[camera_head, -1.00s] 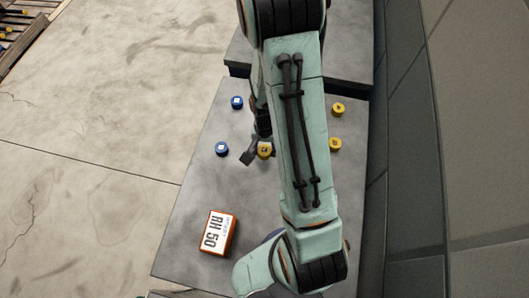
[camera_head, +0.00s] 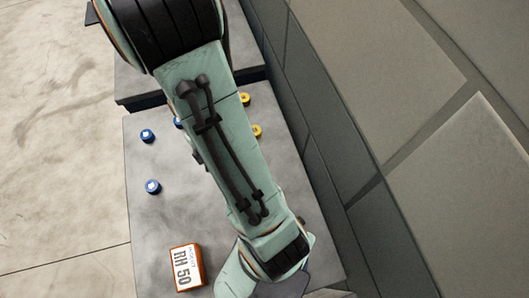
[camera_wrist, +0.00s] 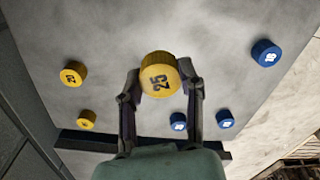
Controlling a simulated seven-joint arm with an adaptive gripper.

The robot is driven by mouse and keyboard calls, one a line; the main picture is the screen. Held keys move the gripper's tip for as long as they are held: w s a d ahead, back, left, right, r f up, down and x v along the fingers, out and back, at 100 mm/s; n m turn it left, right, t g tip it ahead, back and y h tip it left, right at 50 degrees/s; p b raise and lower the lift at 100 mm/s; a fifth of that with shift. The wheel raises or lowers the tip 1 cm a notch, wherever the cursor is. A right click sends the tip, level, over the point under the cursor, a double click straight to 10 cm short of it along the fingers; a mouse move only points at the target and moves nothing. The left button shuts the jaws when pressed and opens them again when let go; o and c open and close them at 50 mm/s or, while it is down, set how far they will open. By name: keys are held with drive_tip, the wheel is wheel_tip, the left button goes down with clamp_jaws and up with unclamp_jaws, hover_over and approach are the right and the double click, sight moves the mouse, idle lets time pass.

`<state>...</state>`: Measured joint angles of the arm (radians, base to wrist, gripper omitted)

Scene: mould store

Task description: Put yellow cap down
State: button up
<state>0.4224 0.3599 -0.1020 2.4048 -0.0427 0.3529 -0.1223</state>
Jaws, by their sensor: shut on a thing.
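A yellow cap marked 25 (camera_wrist: 160,80) is held between the two fingertips of my gripper (camera_wrist: 160,78) in the wrist view. The fingers are shut on its sides, and its numbered face points towards the camera. It looks larger than the other caps, and I cannot tell whether it touches the grey table top (camera_wrist: 215,50). In the head view my arm hides the gripper and the held cap. Two other yellow caps stand apart on the table, one (camera_head: 257,131) nearer and one (camera_head: 245,99) farther; both show in the wrist view too.
Blue caps stand left of my arm in the head view: one nearer (camera_head: 153,187), one farther (camera_head: 148,136) and one partly hidden (camera_head: 178,123). An orange and white box marked RH 50 (camera_head: 186,267) lies near the front. A dark wall (camera_head: 335,190) runs along the right. Bare table surrounds the held cap.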

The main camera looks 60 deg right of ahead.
drive_tip(key=s+d+f+m, duration=0.1)
drive_tip(key=s+d, duration=0.1)
drive_tip(key=s, duration=0.1)
drive_tip(key=s+d+f+m, duration=0.2)
drive_tip(key=s+d, duration=0.1)
drive_tip(key=s, duration=0.1)
drive_tip(key=s+d+f+m, duration=0.1)
drive_tip(key=s+d, duration=0.1)
drive_tip(key=s, duration=0.2)
drive_tip(key=shift+d+f+m, duration=0.2)
drive_tip(key=shift+d+m, duration=0.1)
drive_tip(key=shift+d, duration=0.1)
drive_tip(key=shift+f, duration=2.15)
drive_tip(key=shift+f, duration=0.15)
drive_tip(key=o, duration=0.8)
